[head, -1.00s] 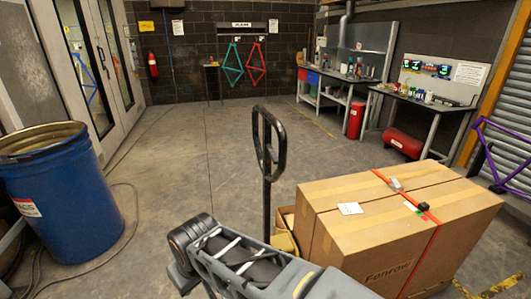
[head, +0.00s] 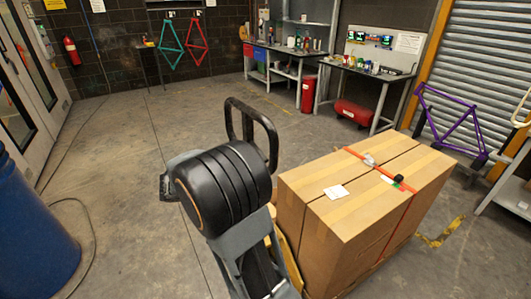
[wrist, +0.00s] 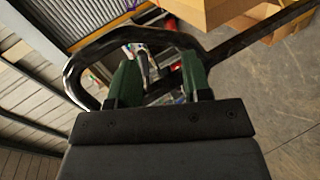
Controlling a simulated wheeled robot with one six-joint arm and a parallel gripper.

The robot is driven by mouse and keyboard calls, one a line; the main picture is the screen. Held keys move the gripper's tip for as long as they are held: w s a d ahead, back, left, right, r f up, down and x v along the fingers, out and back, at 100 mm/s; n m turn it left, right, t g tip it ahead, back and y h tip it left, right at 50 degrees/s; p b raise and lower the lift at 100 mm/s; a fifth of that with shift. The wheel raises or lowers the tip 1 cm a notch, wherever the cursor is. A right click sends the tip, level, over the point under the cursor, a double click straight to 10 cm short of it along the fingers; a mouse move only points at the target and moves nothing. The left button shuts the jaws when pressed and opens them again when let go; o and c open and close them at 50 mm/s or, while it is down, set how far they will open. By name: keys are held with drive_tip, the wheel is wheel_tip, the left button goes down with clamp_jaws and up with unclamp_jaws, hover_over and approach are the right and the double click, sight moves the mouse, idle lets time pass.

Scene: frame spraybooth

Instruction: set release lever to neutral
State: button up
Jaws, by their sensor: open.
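The black loop handle (head: 274,140) of a pallet truck stands upright behind my arm in the head view. In the wrist view the dark loop (wrist: 73,72) curves around the left and far side of my gripper (wrist: 158,72), and its shaft runs off to the upper right. My gripper's two green fingers are apart, with the loop close beyond them. A small greyish piece shows between the fingers; I cannot tell whether it is the release lever or background. In the head view my arm's black joint hides my gripper and part of the handle.
A large strapped cardboard box (head: 345,215) stands right of the handle. A blue drum (head: 32,235) is at the left. Workbenches (head: 365,72) stand at the back, and a purple bike frame (head: 452,125) is at the right. The floor left of the handle is clear.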

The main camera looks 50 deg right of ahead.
drive_tip(key=w+d+m+h+p, duration=0.1)
drive_tip(key=w+d+h, duration=0.4)
drive_tip(key=p+x, duration=0.3)
drive_tip(key=x, duration=1)
drive_tip(key=shift+w+r+p, duration=0.2)
drive_tip(key=shift+p, duration=0.2)
clamp_jaws()
